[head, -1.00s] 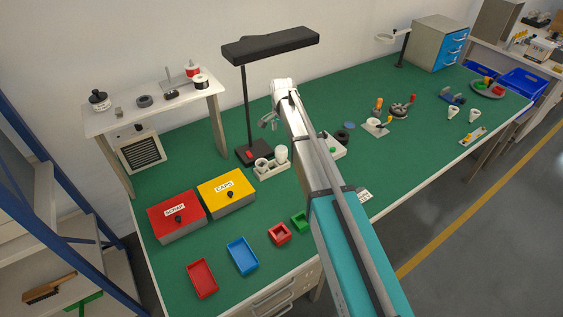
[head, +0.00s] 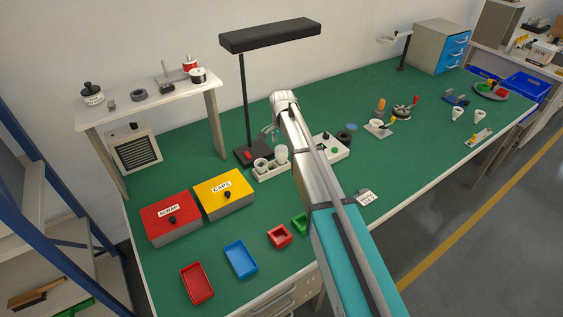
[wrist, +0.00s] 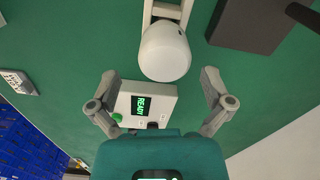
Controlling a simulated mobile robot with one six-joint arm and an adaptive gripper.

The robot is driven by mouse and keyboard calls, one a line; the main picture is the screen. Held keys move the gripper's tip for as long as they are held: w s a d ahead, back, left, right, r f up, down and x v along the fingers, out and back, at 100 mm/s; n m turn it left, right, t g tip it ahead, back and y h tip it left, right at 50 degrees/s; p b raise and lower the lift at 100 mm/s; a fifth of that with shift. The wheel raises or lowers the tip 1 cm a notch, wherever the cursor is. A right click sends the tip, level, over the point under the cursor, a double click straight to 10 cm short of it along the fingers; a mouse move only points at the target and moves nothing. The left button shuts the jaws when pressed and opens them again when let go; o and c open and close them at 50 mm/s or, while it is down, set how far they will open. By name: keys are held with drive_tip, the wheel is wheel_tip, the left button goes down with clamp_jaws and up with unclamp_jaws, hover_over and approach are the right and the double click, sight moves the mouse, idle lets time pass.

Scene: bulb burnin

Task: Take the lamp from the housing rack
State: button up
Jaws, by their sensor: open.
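The housing rack (head: 269,175) is a low white block on the green bench, beside the black lamp stand's base. A rounded white lamp (head: 282,153) stands upright at its right end, and a white cup-like piece (head: 261,163) is at its left. In the wrist view the lamp (wrist: 165,54) is large, with part of the white rack (wrist: 166,12) beyond it. My gripper (wrist: 160,76) is open, one finger on each side of the view, with the lamp ahead between the fingertips. No contact is visible. In the head view my gripper (head: 268,131) is partly hidden by my arm.
A white box with a green READY display (wrist: 145,103) sits close to the rack. The black stand base (head: 252,154) is behind the rack, its overhead bar (head: 270,35) above. The yellow CAPS box (head: 224,195) and red SCRAP box (head: 171,219) stand front left.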

sight(281, 148)
drive_tip(key=shift+f, duration=0.1)
idle(0.3)
drive_tip(key=f+b, duration=0.3)
drive_tip(key=shift+w+a+f, duration=0.15)
drive_tip(key=shift+a, duration=0.05)
drive_tip(key=shift+f+b, duration=0.85)
drive_tip(key=shift+b, duration=0.25)
drive_tip(key=shift+c, duration=0.3)
drive_tip(key=c, duration=1)
drive_tip(key=shift+o, duration=0.2)
drive_tip(key=shift+r, duration=0.1)
